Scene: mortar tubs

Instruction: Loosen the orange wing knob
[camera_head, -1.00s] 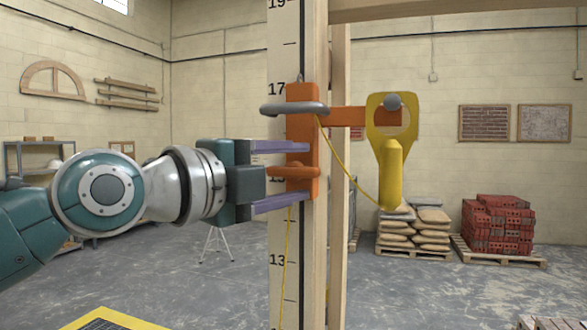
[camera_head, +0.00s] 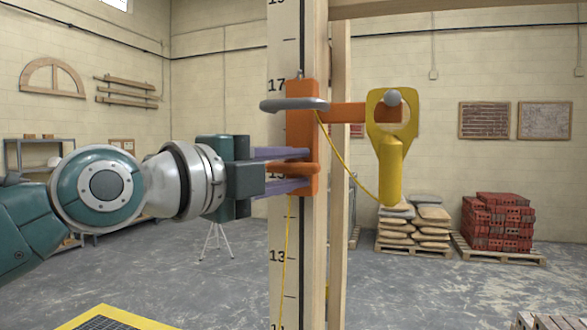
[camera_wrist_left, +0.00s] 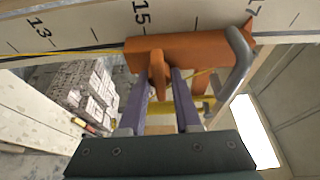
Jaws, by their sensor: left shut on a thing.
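The orange wing knob (camera_head: 296,169) sits on the lower part of an orange bracket (camera_head: 301,103), which is mounted on an upright timber post with a number scale (camera_head: 284,232). My left gripper (camera_head: 307,168) reaches in from the left, with its purple fingers above and below the knob. In the left wrist view the knob (camera_wrist_left: 158,70) stands between the fingertips (camera_wrist_left: 162,84), and the jaws are shut on it. The fingers partly hide the knob's sides. My right gripper is not in view.
A grey bar handle (camera_head: 294,105) sticks out just above the gripper. A yellow ring-topped piece (camera_head: 390,165) hangs from the bracket's side arm, and a thin yellow cord runs near the knob. Bag and brick pallets (camera_head: 498,226) stand far behind.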

